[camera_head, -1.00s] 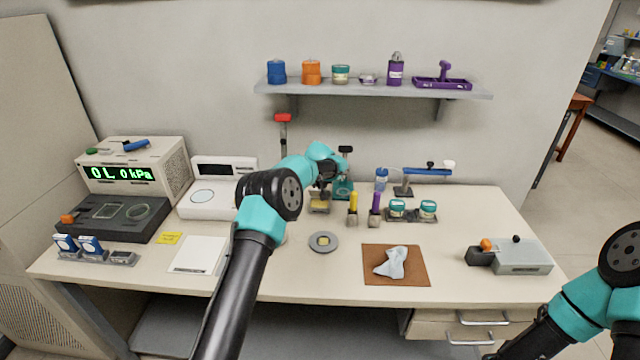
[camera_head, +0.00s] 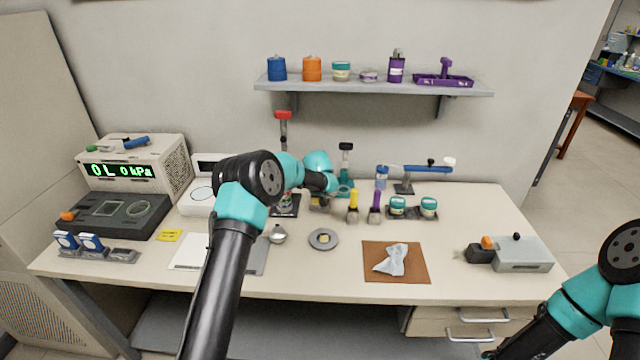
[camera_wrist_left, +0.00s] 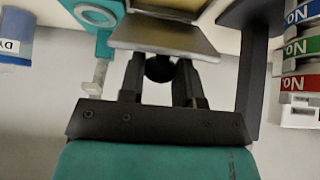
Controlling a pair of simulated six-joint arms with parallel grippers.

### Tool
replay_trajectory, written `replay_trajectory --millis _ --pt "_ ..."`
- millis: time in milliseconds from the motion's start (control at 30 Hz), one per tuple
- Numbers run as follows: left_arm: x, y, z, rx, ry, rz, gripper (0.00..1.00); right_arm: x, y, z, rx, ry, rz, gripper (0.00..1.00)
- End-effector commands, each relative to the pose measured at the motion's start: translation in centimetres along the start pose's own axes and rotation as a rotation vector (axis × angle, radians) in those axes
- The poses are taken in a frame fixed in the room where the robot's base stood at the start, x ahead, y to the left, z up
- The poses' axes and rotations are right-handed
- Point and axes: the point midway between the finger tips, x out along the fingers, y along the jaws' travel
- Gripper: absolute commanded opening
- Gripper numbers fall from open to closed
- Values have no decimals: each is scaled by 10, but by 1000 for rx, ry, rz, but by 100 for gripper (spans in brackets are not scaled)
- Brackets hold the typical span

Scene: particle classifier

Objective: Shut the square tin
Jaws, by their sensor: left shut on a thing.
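The square tin (camera_head: 317,205) is a small metal box with a yellowish part. It stands towards the back of the desk, left of the yellow-topped and purple-topped tools, and is partly hidden by my left arm. In the left wrist view, a grey metal plate (camera_wrist_left: 165,38) of the tin with a gold surface behind it lies just beyond my fingers. My left gripper (camera_wrist_left: 160,82) is shut around a dark rounded part at this plate; I cannot tell whether the tin is fully closed. My right arm shows at the lower right, its gripper out of frame.
A teal stand (camera_wrist_left: 100,35) and a stack of labelled parts (camera_wrist_left: 302,55) flank my gripper closely. The yellow-topped tool (camera_head: 353,205) stands just right of the tin. A grey round dish (camera_head: 323,239) and a brown mat (camera_head: 410,273) lie nearer the front edge.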

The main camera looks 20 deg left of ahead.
Motion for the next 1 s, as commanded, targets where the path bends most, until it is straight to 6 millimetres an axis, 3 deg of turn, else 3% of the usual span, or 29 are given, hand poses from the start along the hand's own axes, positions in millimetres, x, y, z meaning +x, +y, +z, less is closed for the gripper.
replay_trajectory --millis 167,200,400,767,1000 --pt "0 -3 0 -4 -4 -7 0 0 0 0 0 0 0 71" --pt "0 -3 1 -3 -4 -7 35 0 0 0 0 0 0 71" --pt "0 -2 1 -2 -4 -4 54 0 0 0 0 0 0 71" --pt "-3 0 1 0 -3 -2 55 0 0 0 0 0 0 71" --pt "-25 0 0 1 -3 -2 55 0 0 0 0 0 0 71"
